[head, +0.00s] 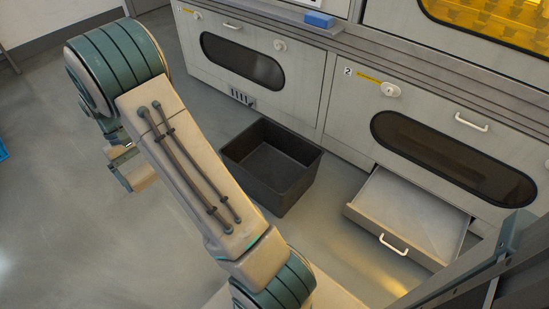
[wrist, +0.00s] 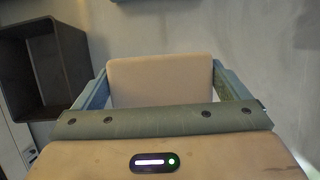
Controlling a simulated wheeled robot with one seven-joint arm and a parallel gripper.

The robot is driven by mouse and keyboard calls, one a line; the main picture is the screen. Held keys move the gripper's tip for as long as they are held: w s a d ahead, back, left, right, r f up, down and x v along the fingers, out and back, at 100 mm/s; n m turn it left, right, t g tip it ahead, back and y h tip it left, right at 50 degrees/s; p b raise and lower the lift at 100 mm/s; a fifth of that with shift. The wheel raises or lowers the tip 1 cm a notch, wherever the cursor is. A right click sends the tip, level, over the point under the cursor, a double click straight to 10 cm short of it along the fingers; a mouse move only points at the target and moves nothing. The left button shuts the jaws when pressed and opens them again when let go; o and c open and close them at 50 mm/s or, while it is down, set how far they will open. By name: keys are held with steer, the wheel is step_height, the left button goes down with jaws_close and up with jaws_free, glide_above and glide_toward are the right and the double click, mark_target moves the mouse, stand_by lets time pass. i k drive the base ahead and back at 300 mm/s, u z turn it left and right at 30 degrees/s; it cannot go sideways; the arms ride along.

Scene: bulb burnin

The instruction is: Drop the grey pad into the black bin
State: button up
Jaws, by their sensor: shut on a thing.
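My gripper (wrist: 160,76) is shut on a flat pad (wrist: 160,88), which looks pale beige-grey in this light and spans the space between the two fingers. In the head view my gripper (head: 126,168) hangs at the left, partly hidden behind my arm, with the pad's edge (head: 143,176) showing. The black bin (head: 268,190) stands on the floor to the right of my gripper, open at the top, with nothing seen inside. It also shows at the upper left of the wrist view (wrist: 68,55), apart from the pad.
Grey cabinets (head: 300,85) with dark oval windows run behind the bin. A low drawer (head: 405,205) with a white handle is pulled out to the bin's right. A blue block (head: 319,19) lies on the cabinet ledge.

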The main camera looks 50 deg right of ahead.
mark_target(276, 173)
steer(key=z, duration=0.9)
steer(key=i, duration=0.8)
steer(key=z, duration=0.9)
